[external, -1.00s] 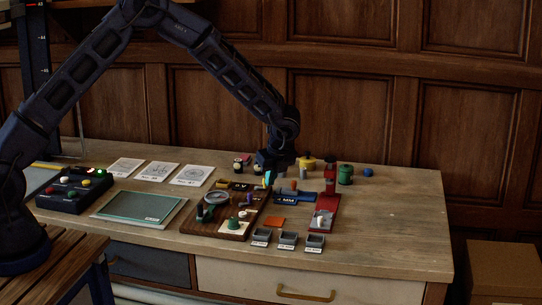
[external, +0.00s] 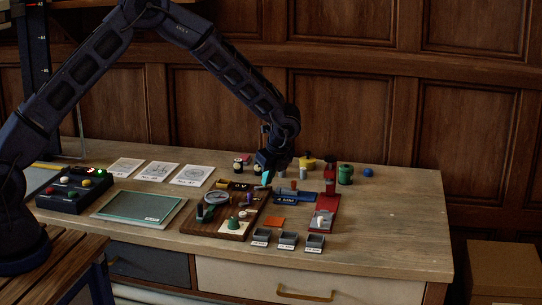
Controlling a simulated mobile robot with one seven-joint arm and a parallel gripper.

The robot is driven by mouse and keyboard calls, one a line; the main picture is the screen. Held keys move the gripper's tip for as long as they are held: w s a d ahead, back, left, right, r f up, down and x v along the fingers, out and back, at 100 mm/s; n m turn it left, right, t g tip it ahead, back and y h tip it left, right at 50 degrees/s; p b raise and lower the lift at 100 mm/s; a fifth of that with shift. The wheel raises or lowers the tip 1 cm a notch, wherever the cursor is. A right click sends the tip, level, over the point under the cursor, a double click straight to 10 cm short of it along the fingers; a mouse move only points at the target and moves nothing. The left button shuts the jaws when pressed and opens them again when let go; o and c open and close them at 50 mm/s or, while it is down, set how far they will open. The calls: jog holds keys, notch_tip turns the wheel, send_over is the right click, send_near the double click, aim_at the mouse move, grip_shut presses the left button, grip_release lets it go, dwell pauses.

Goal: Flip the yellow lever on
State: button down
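A wooden board (external: 228,236) on the table carries several small controls, among them a round grey dial (external: 216,198), a green knob (external: 233,223) and a purple piece (external: 248,199). A small yellow piece (external: 222,184) stands at the board's back left edge; it may be the yellow lever, but it is too small to tell its position. My gripper (external: 267,179) points down over the board's back right part, to the right of the yellow piece and apart from it. Its cyan fingertips are small and overlap, so their opening is unclear. Nothing held can be made out.
Blue (external: 294,197) and red (external: 325,212) fixtures stand right of the board. Small grey bins (external: 287,238) sit in front. A yellow pot (external: 307,163) and a green jar (external: 345,174) are behind. A button box (external: 72,191) and green mat (external: 140,206) lie left. The table's right end is clear.

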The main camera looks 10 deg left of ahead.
jog(key=shift+a, duration=0.3)
jog(key=s+d, duration=0.1)
jog(key=d, duration=0.1)
jog(key=s+d, duration=0.1)
jog(key=d, duration=0.1)
jog(key=shift+s, duration=0.2)
jog(key=v, duration=1)
jog(key=shift+w, duration=0.15)
jog(key=shift+a, duration=0.2)
